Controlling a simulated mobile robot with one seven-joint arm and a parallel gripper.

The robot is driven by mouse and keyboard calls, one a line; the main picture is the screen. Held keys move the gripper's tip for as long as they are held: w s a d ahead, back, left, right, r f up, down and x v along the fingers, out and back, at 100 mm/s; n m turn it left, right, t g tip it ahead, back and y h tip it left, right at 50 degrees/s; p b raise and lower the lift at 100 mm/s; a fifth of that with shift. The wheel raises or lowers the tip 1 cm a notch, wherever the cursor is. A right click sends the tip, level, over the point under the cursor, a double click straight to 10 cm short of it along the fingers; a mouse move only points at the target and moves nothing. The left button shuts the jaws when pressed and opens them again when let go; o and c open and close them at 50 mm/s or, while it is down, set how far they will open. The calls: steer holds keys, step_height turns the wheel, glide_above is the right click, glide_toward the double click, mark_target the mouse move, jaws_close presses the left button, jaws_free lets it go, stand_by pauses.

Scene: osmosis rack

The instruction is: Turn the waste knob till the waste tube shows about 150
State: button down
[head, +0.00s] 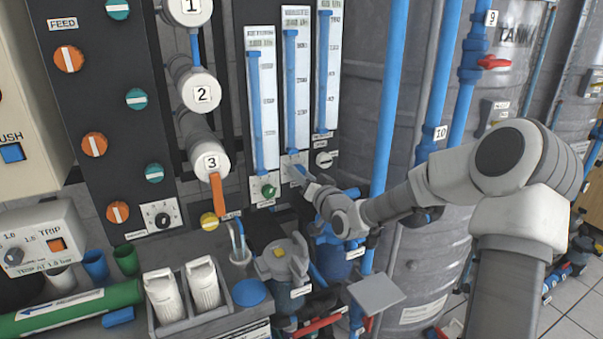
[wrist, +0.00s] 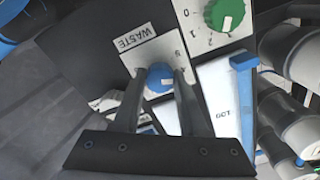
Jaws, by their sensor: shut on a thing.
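The waste knob is blue and sits on a white dial plate labelled WASTE (wrist: 135,36) in the wrist view. My gripper (wrist: 158,84) is shut on the waste knob (wrist: 160,72), with one finger on each side of it. In the head view my gripper (head: 303,174) reaches the panel from the right and largely hides the knob. The middle gauge tube (head: 291,90) stands above that knob, and its blue column reaches near the top of its scale. Its title and figures are too small to read surely.
A green knob (wrist: 224,13) is beside the waste plate; it also shows in the head view (head: 268,191). An orange lever (head: 216,186) hangs at left. Blue pipes (head: 390,95) run upright close to my arm.

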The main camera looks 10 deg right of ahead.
steer(key=shift+m, duration=0.5)
steer(key=shift+f, duration=0.1)
steer(key=shift+c, duration=2.2)
jaws_free()
steer(key=p+v, duration=0.2)
steer(key=v, duration=1.5)
steer(key=shift+s, duration=0.25)
steer(key=shift+d, duration=0.1)
